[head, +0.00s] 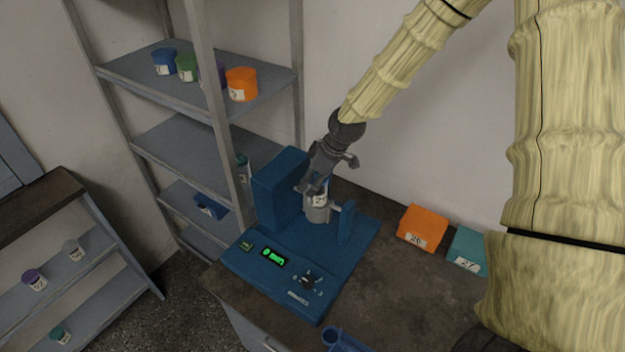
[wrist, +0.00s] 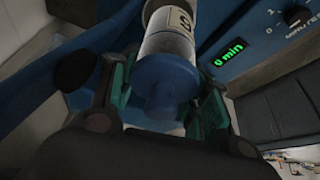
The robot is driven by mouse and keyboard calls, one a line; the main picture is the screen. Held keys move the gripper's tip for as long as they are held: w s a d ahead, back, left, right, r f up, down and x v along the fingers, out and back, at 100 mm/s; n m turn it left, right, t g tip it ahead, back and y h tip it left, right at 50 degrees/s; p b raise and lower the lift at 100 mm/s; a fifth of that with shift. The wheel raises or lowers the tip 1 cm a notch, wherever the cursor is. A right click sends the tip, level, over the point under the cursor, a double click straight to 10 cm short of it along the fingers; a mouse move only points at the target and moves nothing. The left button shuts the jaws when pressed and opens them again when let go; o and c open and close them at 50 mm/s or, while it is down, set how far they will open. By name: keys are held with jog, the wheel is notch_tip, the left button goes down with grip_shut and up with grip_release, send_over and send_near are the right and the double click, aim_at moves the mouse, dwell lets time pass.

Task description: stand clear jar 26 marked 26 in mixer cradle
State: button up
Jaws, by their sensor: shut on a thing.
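My gripper (head: 317,185) is shut on a clear jar (head: 320,199) over the blue mixer (head: 345,262). In the wrist view the jar (wrist: 168,45) lies between the two fingers, with a blue end (wrist: 165,80) towards me. The jar is at a grey round cradle (head: 317,214) between the mixer's tall blue block and a thin blue upright. I cannot tell whether the jar rests on the cradle's bottom.
The mixer's green display (head: 274,257) reads 0 min, with a dial (head: 308,281) beside it. An orange box (head: 421,228) marked 26 and a teal box (head: 467,251) marked 27 stand right on the bench. Shelves with coloured jars stand left. A blue item (head: 340,341) lies at the front.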

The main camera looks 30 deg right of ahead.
jog(key=shift+s+f+b, duration=0.15)
jog(key=shift+f+b, duration=0.25)
jog(key=shift+f, duration=0.4)
dwell(0.4)
jog(key=shift+w+f, duration=0.2)
jog(key=shift+c, duration=0.4)
jog(key=shift+s+r, duration=0.1)
jog(key=shift+f+b, duration=0.5)
jog(key=shift+f, duration=0.55)
jog(key=shift+a+f, duration=0.1)
jog(key=shift+f, duration=0.2)
dwell(0.5)
jog(key=shift+s+f, duration=0.1)
jog(key=shift+f, duration=0.1)
jog(key=shift+c, duration=0.6)
